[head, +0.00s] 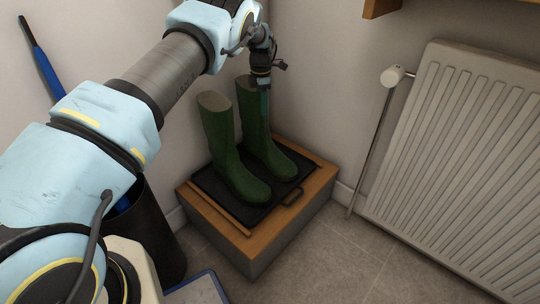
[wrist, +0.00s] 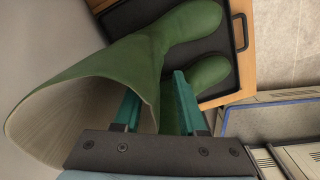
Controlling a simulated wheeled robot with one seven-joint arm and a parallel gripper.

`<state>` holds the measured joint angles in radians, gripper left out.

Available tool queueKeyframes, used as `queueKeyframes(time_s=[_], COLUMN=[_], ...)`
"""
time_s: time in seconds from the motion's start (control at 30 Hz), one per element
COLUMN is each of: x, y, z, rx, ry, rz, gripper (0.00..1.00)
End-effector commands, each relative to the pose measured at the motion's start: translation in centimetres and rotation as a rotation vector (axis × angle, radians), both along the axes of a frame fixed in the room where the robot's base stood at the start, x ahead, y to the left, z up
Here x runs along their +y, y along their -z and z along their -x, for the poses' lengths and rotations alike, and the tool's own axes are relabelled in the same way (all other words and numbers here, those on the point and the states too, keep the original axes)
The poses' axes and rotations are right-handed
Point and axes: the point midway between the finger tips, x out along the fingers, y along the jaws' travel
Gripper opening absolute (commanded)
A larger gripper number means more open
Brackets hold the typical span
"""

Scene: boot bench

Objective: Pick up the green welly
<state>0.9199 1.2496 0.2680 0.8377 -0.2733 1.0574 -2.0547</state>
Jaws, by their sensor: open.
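Two green wellies stand upright side by side in the head view, a left one (head: 222,140) and a right one (head: 250,122). My gripper (head: 264,98) points down at the top of the right welly. In the wrist view that welly (wrist: 100,70) is large, with its pale-lined opening facing the camera. My gripper (wrist: 157,84) is open there. One teal finger shows against the opening and seems to be inside it; the other is outside, so the boot's wall lies between them. Contact cannot be told. The other welly (wrist: 209,72) is partly hidden behind the outer finger.
The wellies stand on a black tray (head: 209,184) on a low wooden-topped bench (head: 262,240) in the corner. A white radiator (head: 465,160) with its valve pipe is on the right wall. A dark bin (head: 158,235) stands left of the bench.

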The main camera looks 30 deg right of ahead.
Motion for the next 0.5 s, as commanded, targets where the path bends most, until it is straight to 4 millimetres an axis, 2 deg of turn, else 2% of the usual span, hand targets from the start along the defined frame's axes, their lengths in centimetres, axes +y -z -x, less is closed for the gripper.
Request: queueKeyframes(time_s=[0.07, 0.27, 0.5], x=[0.02, 0.01, 0.02], y=[0.84, 0.88, 0.87], z=[-0.03, -0.07, -0.07], rx=[0.001, -0.001, -0.001], ry=[0.0, 0.0, 0.0], rz=[0.0, 0.001, 0.0], gripper=[0.41, 0.41, 0.16])
